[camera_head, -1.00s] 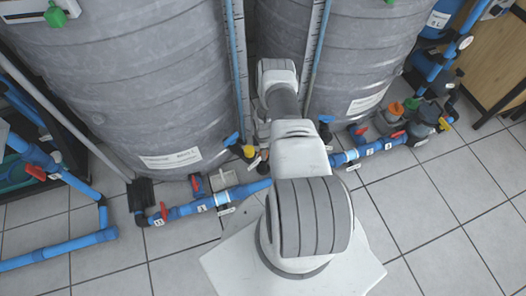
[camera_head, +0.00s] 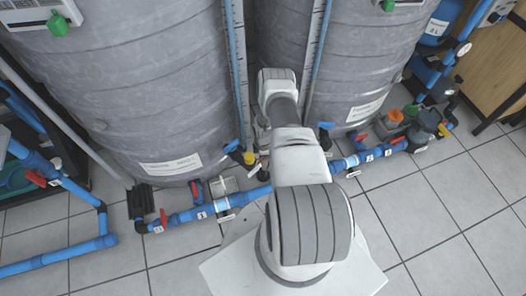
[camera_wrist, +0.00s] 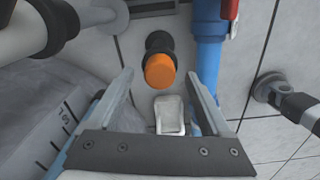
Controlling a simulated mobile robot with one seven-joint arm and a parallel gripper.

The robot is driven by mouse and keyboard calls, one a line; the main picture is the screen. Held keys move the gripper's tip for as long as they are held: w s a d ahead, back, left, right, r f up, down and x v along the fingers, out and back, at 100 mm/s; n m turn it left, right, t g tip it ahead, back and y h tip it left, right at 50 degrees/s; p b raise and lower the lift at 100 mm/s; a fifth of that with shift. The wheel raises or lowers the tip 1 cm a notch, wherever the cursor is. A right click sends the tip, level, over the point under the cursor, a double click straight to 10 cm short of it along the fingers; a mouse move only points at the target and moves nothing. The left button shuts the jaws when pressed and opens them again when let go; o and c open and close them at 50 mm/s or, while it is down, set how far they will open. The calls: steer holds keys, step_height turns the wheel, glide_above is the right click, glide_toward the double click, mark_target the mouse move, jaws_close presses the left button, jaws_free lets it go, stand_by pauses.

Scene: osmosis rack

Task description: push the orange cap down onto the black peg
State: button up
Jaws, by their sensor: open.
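The orange cap (camera_wrist: 160,71) is in the upper middle of the wrist view, its round flat face turned towards the camera. Behind and above it is the black peg (camera_wrist: 159,42), with a wider dark collar; the cap covers its near end. I cannot tell how far down the cap sits. My gripper (camera_wrist: 157,79) is open and empty. Its two fingers point up the picture, one each side and a little below the cap, with a gap to both. In the head view my arm hides the gripper, and I cannot make out the cap and peg there.
A blue pipe with a red handle (camera_wrist: 230,8) stands just right of the cap. A small whitish block (camera_wrist: 169,115) shows between the fingers. A dark-ended fitting (camera_wrist: 268,88) is at right. Large grey tanks (camera_head: 130,90) stand close ahead, with blue pipes (camera_head: 200,212) along the floor.

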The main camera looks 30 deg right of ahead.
step_height(320, 180, up, 17)
steer(key=p, duration=0.6)
